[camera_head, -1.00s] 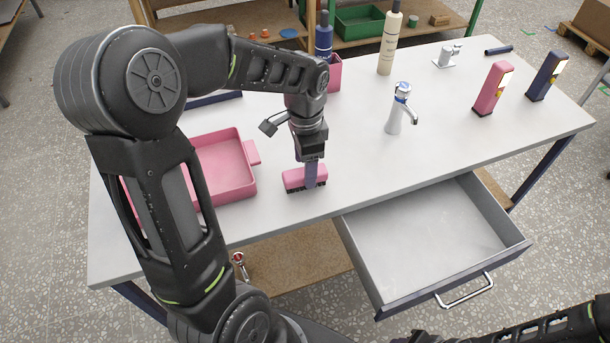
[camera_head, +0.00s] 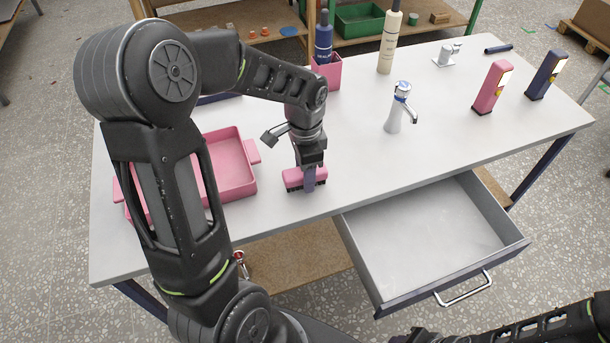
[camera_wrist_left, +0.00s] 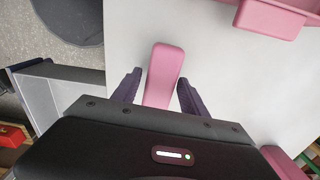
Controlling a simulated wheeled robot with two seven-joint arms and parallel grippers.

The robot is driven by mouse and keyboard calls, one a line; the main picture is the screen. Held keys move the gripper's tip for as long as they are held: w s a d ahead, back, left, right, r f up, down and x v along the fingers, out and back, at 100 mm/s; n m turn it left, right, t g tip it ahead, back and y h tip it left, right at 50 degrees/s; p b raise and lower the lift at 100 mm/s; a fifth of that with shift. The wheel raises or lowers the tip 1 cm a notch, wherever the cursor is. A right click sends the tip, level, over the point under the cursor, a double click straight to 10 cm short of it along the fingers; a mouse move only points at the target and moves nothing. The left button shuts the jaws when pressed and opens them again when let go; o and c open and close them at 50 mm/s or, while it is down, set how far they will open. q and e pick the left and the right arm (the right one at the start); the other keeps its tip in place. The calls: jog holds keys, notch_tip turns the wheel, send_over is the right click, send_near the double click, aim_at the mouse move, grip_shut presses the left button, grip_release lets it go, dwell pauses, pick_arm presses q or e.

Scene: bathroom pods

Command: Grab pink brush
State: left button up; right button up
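The pink brush (camera_head: 293,178) lies on the grey table near its front edge, with dark bristles underneath. My left gripper (camera_head: 309,183) is down at the brush, pointing at the table. In the left wrist view the brush (camera_wrist_left: 163,75) lies lengthwise between the two dark fingers of the left gripper (camera_wrist_left: 160,92). The fingers are apart, one on each side, with a narrow gap showing beside the brush.
A pink tray (camera_head: 236,165) stands left of the brush, partly behind my left arm. An open drawer (camera_head: 430,240) juts out at the front. A faucet (camera_head: 396,112), a cream bottle (camera_head: 389,45) and a pink cup (camera_head: 328,75) stand farther back.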

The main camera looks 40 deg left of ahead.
pick_arm(q)
grip_shut()
dwell(0.3)
notch_tip(320, 180, up, 10)
jog(key=shift+b, duration=0.5)
dwell(0.6)
